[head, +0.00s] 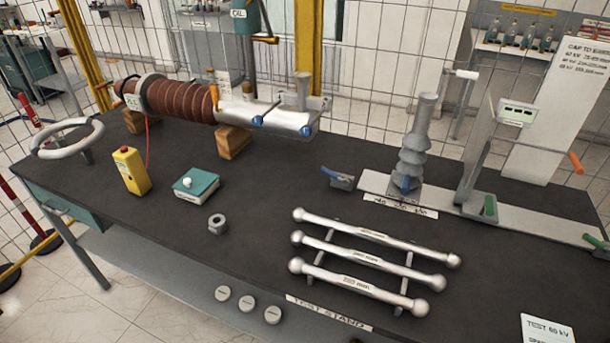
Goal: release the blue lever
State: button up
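A small grey clamp with a blue lever (330,173) sits on the dark table at the left end of the pale rail (374,183). Another blue part (406,184) shows at the foot of the grey ribbed insulator (413,150), which stands upright on the rail. I cannot tell for certain which of these is the task's lever, or whether either is locked. Two blue round parts (257,122) also show on the silver end of the brown ribbed bushing. My gripper is not in view.
Three silver rods (352,283) lie on a rack at the front. Wire mesh runs behind.

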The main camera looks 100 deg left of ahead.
aim_at(345, 182)
jog(key=u, duration=3.2)
jog(key=k, duration=0.65)
jog(key=z, duration=0.1)
jog(key=i, duration=0.45)
jog(key=u, duration=0.6)
jog(key=i, duration=0.6)
jog(key=u, duration=0.7)
